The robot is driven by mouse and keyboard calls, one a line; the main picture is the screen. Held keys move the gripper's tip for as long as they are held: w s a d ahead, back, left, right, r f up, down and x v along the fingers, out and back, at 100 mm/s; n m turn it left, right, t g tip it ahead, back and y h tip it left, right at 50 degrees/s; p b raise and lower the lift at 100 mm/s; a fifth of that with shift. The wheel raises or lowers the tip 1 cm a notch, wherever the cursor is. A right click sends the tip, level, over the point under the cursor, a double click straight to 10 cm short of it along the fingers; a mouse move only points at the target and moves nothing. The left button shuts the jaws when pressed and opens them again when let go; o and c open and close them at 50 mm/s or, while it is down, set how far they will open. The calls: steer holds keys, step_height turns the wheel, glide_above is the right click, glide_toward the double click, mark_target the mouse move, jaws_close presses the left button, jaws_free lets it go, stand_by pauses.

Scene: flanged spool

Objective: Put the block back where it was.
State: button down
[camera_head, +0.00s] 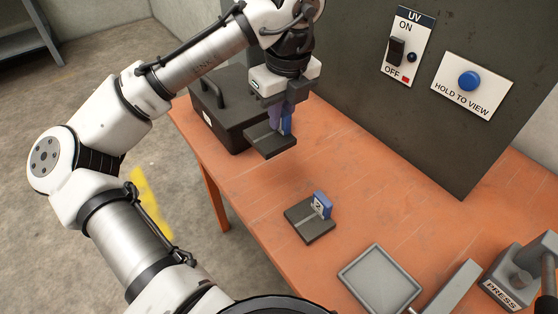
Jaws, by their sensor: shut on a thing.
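My gripper (281,104) points down at the upper middle, beside a dark box. It is shut on a narrow purple block (274,115), partly hidden by the fingers. The block is upright over a dark flat stand (270,146) with a blue upright piece (287,122) at its right. I cannot tell whether the block touches the stand. A second dark stand (308,224) sits nearer on the orange table, with a blue upright piece (322,205) marked 2. No block shows on it.
The dark box (228,112) with a handle stands close left of my gripper. A dark panel (440,150) with a UV switch (397,50) and a blue button (469,81) rises behind. A grey tray (379,282) and a press (515,280) stand at front right. The orange table (390,205) is clear mid-right.

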step_height(320, 180, down, 12)
steer(key=shift+r+b, duration=0.15)
steer(key=shift+b, duration=0.3)
steer(key=c, duration=1.4)
jaws_free()
steer(key=r, duration=0.8)
steer(key=s+r+p, duration=0.1)
steer(key=r, duration=0.3)
steer(key=shift+s+d, duration=0.1)
steer(key=shift+d, duration=0.25)
steer(key=shift+d, duration=0.1)
